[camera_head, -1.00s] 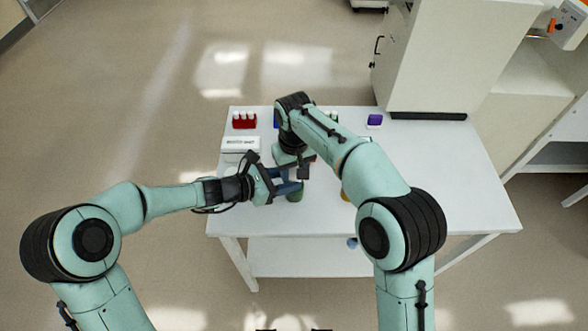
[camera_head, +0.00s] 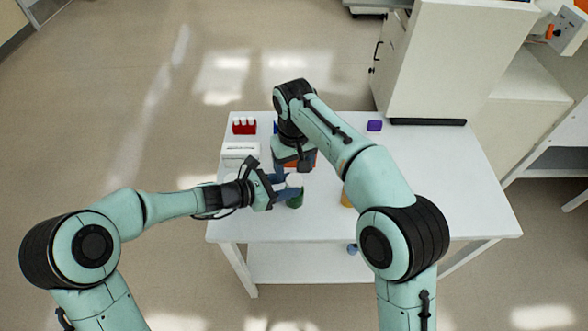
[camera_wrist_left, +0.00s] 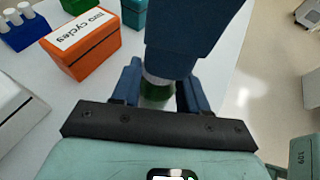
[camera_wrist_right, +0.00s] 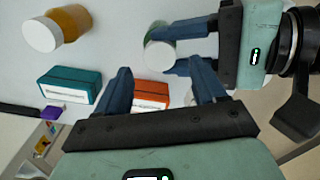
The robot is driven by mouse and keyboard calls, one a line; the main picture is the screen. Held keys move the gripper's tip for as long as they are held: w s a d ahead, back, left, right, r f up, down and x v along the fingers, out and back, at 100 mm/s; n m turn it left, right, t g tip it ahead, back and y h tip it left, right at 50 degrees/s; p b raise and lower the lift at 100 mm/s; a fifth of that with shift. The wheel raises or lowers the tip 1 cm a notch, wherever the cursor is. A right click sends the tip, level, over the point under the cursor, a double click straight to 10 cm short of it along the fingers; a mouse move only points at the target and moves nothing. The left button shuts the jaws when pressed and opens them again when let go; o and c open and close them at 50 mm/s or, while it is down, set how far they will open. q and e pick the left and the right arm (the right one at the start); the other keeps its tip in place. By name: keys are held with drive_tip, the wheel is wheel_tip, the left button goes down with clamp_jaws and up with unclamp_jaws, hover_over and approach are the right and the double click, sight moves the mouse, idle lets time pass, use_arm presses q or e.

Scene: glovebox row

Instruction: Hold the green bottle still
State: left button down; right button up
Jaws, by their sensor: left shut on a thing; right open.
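The green bottle (camera_head: 295,201) with a white cap (camera_head: 294,180) stands near the front edge of the white table. My left gripper (camera_head: 283,188) is shut on it from the left. In the left wrist view the green bottle (camera_wrist_left: 156,92) is between the left fingers, partly hidden behind a blue finger of my right gripper. In the right wrist view the white cap (camera_wrist_right: 159,56) shows between the left fingers. My right gripper (camera_wrist_right: 160,85) is open and empty, above the table just behind the bottle; its fingers are mostly hidden in the head view.
An amber bottle (camera_wrist_right: 70,22) stands right of the green one. An orange box (camera_wrist_left: 84,43), a teal box (camera_wrist_right: 68,88) and a blue rack (camera_wrist_left: 24,28) stand behind. A red rack (camera_head: 244,126), white box (camera_head: 240,150) and purple object (camera_head: 374,126) are also there. The table's right side is clear.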

use_arm(q)
drive_tip(key=c, duration=0.7)
unclamp_jaws()
drive_tip(key=shift+s+a+f, duration=0.1)
drive_tip(key=shift+f, duration=0.3)
drive_tip(key=shift+o, duration=1)
drive_tip(key=shift+r, duration=0.2)
drive_tip(key=shift+r, duration=0.1)
